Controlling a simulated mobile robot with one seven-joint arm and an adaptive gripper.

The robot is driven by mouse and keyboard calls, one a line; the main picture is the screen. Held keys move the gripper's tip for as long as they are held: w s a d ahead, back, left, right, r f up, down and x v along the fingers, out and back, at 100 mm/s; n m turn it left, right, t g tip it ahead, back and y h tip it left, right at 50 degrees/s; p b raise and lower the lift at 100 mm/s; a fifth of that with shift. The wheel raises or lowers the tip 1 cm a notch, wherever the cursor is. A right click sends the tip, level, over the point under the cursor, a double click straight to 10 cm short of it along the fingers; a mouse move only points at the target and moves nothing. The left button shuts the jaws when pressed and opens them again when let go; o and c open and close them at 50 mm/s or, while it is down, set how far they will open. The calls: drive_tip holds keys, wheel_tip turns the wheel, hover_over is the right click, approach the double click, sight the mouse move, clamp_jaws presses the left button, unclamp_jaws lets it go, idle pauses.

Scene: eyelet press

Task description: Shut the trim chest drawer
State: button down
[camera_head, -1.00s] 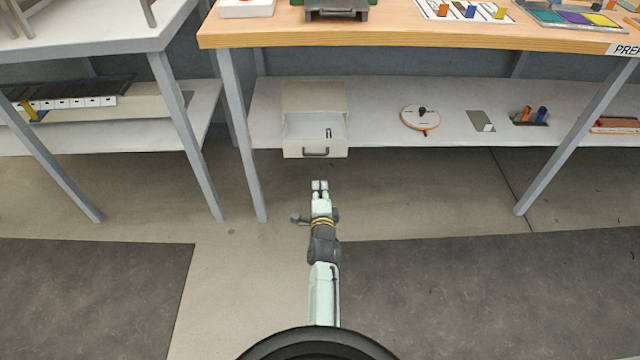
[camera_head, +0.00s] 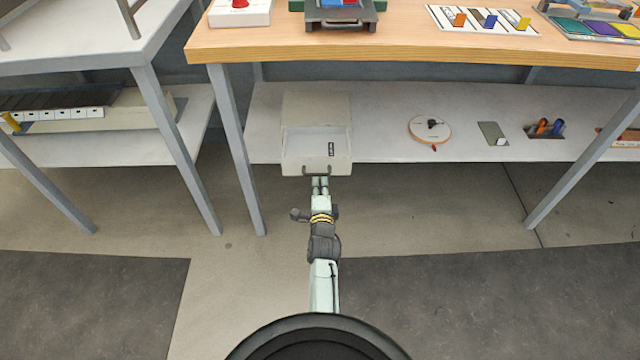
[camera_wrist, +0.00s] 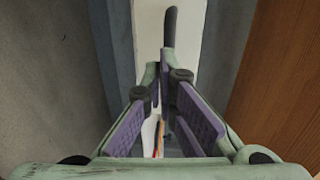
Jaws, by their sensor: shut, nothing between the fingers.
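The trim chest (camera_head: 316,106) is a small cream box on the lower shelf under the wooden-topped bench. Its drawer (camera_head: 302,166) is pulled open toward me, with a small dark item lying inside. The drawer's dark bar handle (camera_head: 318,171) is on its front; in the wrist view the dark bar (camera_wrist: 170,27) shows against the pale front. My gripper (camera_head: 320,182) is shut and empty, its fingertips right at the drawer front by the handle. I cannot tell whether they touch. In the wrist view the gripper's fingertips (camera_wrist: 166,58) meet close to the bar.
The lower shelf (camera_head: 385,125) also bears a round disc (camera_head: 430,130), a grey plate with a white block (camera_head: 493,133) and a holder with coloured pegs (camera_head: 546,130). Bench legs stand left (camera_head: 236,150) and right (camera_head: 585,160). The floor before the drawer is clear.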

drive_tip(key=b, duration=0.6)
approach(319, 152)
drive_tip(key=w, duration=0.2)
drive_tip(key=w+r, duration=0.1)
drive_tip(key=w, duration=0.3)
drive_tip(key=shift+r, duration=0.35)
drive_tip(key=shift+w+r, duration=0.15)
drive_tip(key=shift+w, duration=0.2)
drive_tip(key=shift+s, duration=0.1)
